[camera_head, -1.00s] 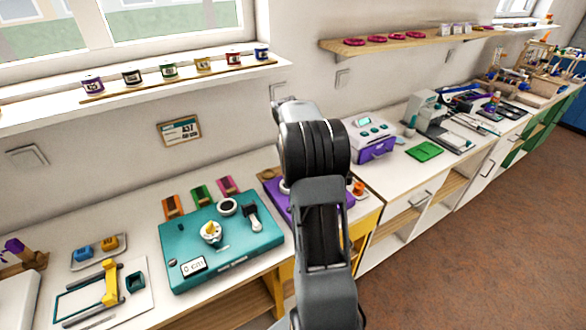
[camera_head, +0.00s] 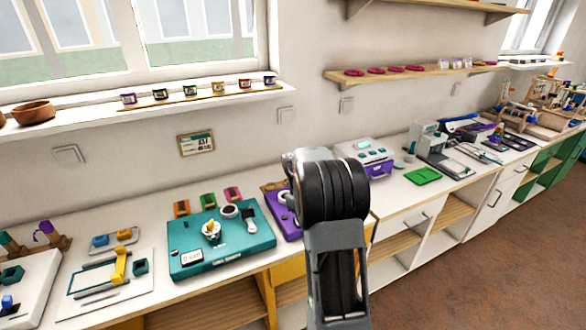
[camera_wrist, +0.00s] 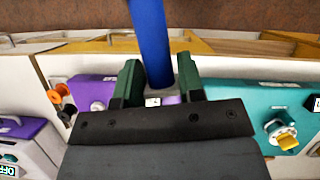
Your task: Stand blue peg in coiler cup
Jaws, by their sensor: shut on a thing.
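My gripper (camera_wrist: 160,78), with dark green fingers, is shut on the blue peg (camera_wrist: 152,40) in the wrist view. The peg is a long smooth rod that runs up out of the top of the picture. In the head view, my own arm hides the gripper and peg. A purple board (camera_head: 283,219), partly behind my arm, and a teal board (camera_head: 250,243) lie on the counter. Small round fittings stand on both boards. I cannot tell which is the coiler cup. In the wrist view, the purple board (camera_wrist: 92,92) shows behind the left finger and the teal board (camera_wrist: 245,97) to the right.
A white board (camera_head: 90,298) with a yellow piece and a teal block lies left of the teal board. Orange, green and pink blocks stand behind the teal board. A white and purple machine (camera_head: 372,156) and a green mat (camera_head: 423,175) are to the right.

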